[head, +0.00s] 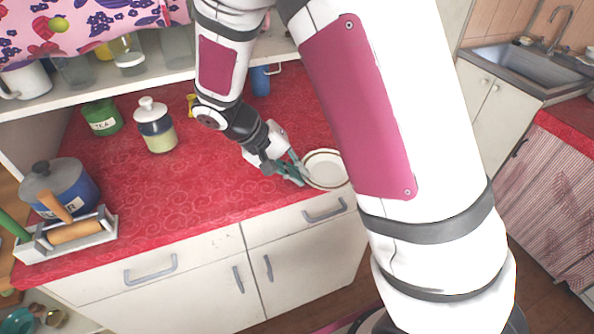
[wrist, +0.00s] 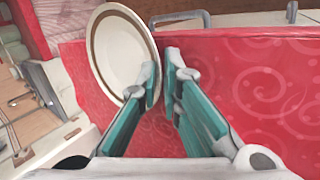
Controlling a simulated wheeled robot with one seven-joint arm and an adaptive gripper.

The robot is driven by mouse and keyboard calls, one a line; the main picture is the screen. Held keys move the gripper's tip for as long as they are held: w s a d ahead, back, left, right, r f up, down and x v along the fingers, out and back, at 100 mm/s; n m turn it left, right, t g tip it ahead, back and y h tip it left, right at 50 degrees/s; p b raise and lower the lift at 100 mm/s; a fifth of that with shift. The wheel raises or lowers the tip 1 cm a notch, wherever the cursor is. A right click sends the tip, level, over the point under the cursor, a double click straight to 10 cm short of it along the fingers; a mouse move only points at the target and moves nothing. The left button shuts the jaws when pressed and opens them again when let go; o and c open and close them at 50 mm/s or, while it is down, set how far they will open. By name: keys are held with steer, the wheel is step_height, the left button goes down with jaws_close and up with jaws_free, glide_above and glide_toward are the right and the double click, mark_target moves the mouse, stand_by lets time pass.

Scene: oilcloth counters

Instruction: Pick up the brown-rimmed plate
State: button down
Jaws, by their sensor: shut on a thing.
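The brown-rimmed plate (head: 327,171) is round and cream-white, with a brown band near its rim. In the head view it shows at the right front end of the red counter, partly hidden behind my arm. My gripper (head: 298,170) is at its left side. In the wrist view the plate (wrist: 118,50) is at the upper left, and its near rim runs between the teal fingers of my gripper (wrist: 163,78). The fingers are shut on this rim. I cannot tell whether the plate touches the counter.
On the red counter (head: 200,185) stand a white-lidded jar (head: 155,128), a green tea tin (head: 101,118), a blue pot (head: 62,187) and a white tray with a rolling pin (head: 75,231). A blue mug (head: 261,81) is behind my gripper. The counter's front middle is clear.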

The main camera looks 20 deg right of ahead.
steer(key=c, duration=1.7)
jaws_free()
steer(key=v, duration=1.2)
steer(key=shift+s, duration=0.1)
